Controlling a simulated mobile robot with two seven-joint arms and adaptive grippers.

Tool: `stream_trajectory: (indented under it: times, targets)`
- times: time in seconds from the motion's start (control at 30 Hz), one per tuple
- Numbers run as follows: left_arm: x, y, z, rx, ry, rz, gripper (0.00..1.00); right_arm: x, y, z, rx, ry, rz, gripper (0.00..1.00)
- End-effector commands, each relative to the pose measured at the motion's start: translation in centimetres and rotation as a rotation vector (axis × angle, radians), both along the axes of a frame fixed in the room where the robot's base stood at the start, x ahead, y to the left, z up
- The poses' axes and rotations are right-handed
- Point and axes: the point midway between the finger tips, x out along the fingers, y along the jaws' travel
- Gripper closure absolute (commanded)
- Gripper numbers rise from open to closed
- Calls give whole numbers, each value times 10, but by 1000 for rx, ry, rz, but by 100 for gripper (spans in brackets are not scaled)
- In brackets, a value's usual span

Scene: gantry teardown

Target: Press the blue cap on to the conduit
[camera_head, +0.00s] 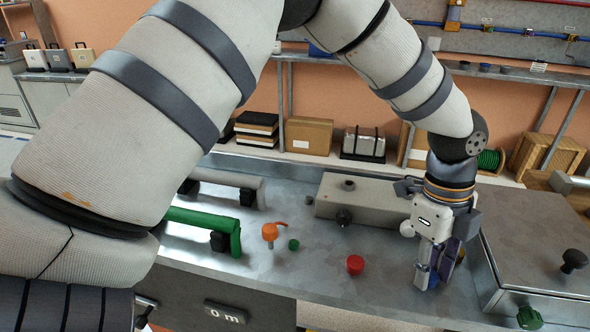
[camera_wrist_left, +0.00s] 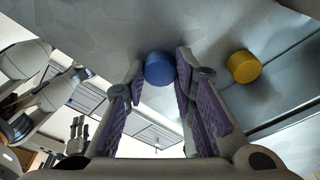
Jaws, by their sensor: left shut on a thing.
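My left gripper (camera_head: 437,268) points down over the grey bench, between the red cap and the metal box on the right. It also shows in the wrist view (camera_wrist_left: 162,82), its purple-padded fingers shut on the blue cap (camera_wrist_left: 159,68). The cap sits between the fingertips; the fingers mostly hide it in the head view. A blue pipe (camera_head: 510,31) runs along the board on the back wall; a green pipe (camera_head: 203,219) and a grey pipe (camera_head: 232,178) stand on the bench at left. I cannot tell which is the conduit.
A yellow cap (camera_wrist_left: 244,66) stands close beside my left gripper. A red cap (camera_head: 355,265), a small green cap (camera_head: 293,244) and an orange knob (camera_head: 269,231) are on the bench. A grey box (camera_head: 365,199) lies behind; a lidded metal box (camera_head: 535,240) is at right.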

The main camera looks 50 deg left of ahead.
Motion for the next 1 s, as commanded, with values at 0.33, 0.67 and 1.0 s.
stream_trajectory:
  times: [0.33, 0.67, 1.0]
  targets:
    - [0, 0, 13, -1, -3, 1, 100, 6, 0, 6, 0, -20, 0, 60]
    - [1, 0, 44, 0, -9, 0, 100, 18, 0, 17, 0, -62, 1, 60]
    - [0, 0, 63, 0, 0, 0, 100, 23, 0, 23, 0, -83, 0, 60]
